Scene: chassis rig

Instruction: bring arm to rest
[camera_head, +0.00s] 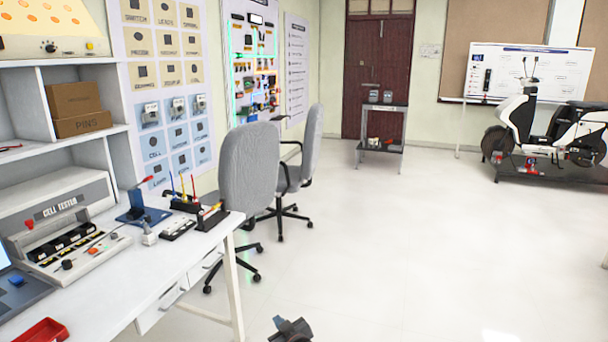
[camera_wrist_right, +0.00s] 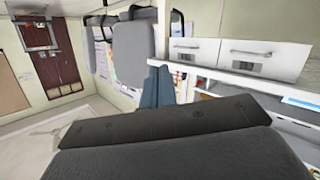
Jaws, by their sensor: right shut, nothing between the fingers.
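My right gripper (camera_head: 288,328) shows as a small dark shape at the bottom edge of the head view, over the pale floor and to the right of the white workbench (camera_head: 150,275). In the right wrist view its two blue-grey fingers (camera_wrist_right: 155,88) are together with nothing between them. The white bench drawers (camera_wrist_right: 235,52) are beyond the fingers at the right of that view. My left gripper is in neither view.
Two grey office chairs (camera_head: 248,170) stand beyond the bench. A cell tester (camera_head: 70,225) and a red tray (camera_head: 42,331) are on the bench. A small grey stand (camera_head: 382,145) and a white scooter (camera_head: 545,125) are farther back. The middle floor is clear.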

